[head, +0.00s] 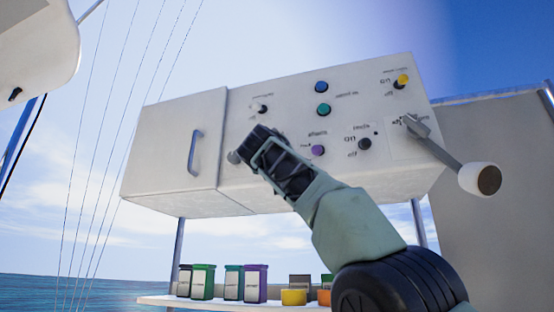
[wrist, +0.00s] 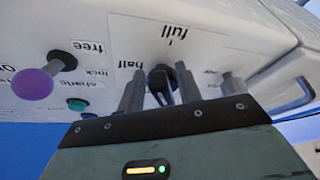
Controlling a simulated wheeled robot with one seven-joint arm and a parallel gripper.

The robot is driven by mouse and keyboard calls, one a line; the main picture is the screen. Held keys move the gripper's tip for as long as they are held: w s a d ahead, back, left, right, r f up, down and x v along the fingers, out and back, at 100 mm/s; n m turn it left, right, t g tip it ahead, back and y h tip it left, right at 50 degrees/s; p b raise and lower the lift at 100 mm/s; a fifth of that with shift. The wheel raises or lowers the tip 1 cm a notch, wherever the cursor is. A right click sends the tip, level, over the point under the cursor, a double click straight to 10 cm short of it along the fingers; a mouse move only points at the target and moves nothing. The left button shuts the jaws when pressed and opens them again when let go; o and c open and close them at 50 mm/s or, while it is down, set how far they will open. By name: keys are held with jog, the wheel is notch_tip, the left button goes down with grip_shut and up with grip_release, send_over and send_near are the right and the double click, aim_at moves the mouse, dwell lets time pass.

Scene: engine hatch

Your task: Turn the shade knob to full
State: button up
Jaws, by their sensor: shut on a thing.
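The shade knob (wrist: 161,84) is a small dark knob on the white panel, in the middle of the wrist view, where the lettering appears upside down. The "full" label (wrist: 172,33) and its tick lie above the knob, and the "half" label (wrist: 130,63) lies to its upper left. My gripper (wrist: 159,93) has its grey fingers on either side of the knob and is shut on it. Which mark the knob points at is hard to tell. In the head view my gripper (head: 256,146) reaches the panel's lower left part and hides the knob.
A purple knob (head: 318,150) on a stalk stands close by, also in the wrist view (wrist: 32,84). A hatch handle (head: 195,150) is to the left. A long lever (head: 445,155) juts out at right. Several small boxes (head: 256,283) stand on the shelf below.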

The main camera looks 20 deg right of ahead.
jog(key=m+h+p, duration=0.1)
jog(key=m, duration=0.1)
jog(key=m+h, duration=0.1)
jog(key=m, duration=0.1)
jog(key=a+m+g+h+p, duration=0.1)
jog(key=m, duration=0.2)
jog(key=shift+w+p, duration=0.3)
jog(key=shift+w, duration=0.05)
jog(key=shift+m+g+h, duration=0.3)
jog(key=shift+m, duration=0.1)
jog(key=o, duration=0.6)
jog(key=shift+a+f, duration=0.1)
jog(key=shift+b+v, duration=5.25)
jog(key=shift+v, duration=3.4)
